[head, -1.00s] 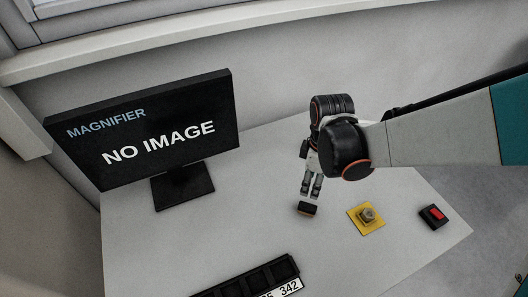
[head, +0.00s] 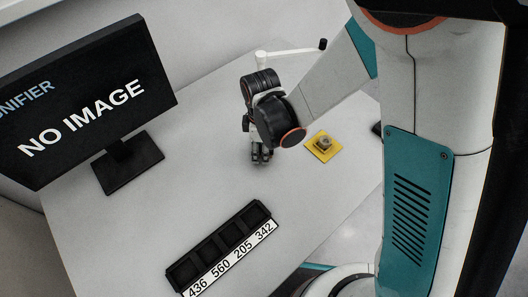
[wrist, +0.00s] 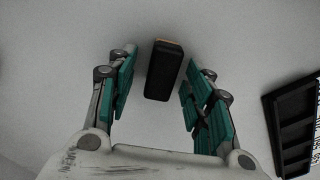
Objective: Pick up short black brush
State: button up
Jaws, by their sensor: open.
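The short black brush (wrist: 164,72) lies on the pale table in the wrist view. It is a dark block with a thin orange-brown edge at its far end. My gripper (wrist: 158,80) is open, with one teal-padded finger on each side of the brush and a visible gap on both sides. I cannot tell how far above the table the fingertips are. In the head view my gripper (head: 261,157) points down at the table, and the brush is hidden by it there.
A black compartment tray (head: 183,272) with a number label lies at the front of the table; it also shows at the right of the wrist view (wrist: 292,122). A yellow square piece with a metal part (head: 323,147) sits right of my gripper. A monitor (head: 85,98) stands left.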

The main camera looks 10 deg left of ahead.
grip_shut()
dwell(0.4)
